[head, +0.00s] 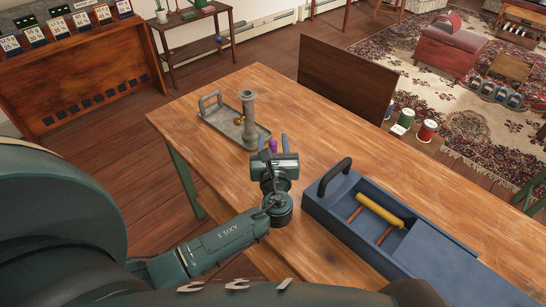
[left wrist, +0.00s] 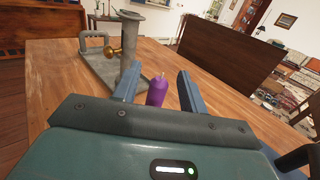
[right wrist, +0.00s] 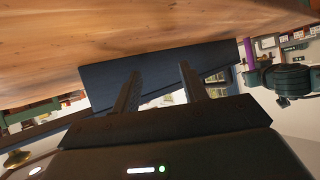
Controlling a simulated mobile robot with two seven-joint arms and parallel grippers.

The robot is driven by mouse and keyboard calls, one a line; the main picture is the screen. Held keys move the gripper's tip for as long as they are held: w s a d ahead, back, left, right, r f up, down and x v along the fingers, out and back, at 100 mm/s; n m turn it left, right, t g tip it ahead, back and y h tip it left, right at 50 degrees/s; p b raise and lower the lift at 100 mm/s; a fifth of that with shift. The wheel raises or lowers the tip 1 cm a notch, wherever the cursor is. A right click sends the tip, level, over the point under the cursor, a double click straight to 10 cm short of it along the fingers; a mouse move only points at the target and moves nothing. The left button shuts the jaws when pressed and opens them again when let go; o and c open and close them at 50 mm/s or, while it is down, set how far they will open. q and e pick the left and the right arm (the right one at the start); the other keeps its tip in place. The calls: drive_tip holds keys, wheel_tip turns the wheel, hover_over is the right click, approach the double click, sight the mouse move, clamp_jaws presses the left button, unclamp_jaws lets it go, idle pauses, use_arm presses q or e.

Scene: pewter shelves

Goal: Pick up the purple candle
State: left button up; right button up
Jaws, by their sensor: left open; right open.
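The purple candle (head: 273,146) stands upright on the wooden table, mostly hidden behind my left gripper (head: 274,142) in the head view. In the left wrist view the candle (left wrist: 157,92) shows between the two open fingers of my left gripper (left wrist: 156,82), slightly beyond them, with its wick up. I cannot tell whether a finger touches it. My right gripper (right wrist: 158,82) is open and empty in the right wrist view and is not seen in the head view. A purple upright thing (right wrist: 249,52), likely the candle, shows beside my left gripper there.
A grey metal holder with a tall column (head: 249,118) and tray stands just behind the candle. A blue toolbox (head: 433,245) with a yellow roller (head: 380,209) sits at right. A dark upright panel (head: 346,82) borders the far edge. The table (head: 305,150) is bare between them.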

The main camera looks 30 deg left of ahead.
use_arm(q)
drive_tip(key=shift+w+a, duration=0.2)
drive_tip(key=shift+w, duration=0.1)
drive_tip(key=shift+c, duration=0.2)
clamp_jaws()
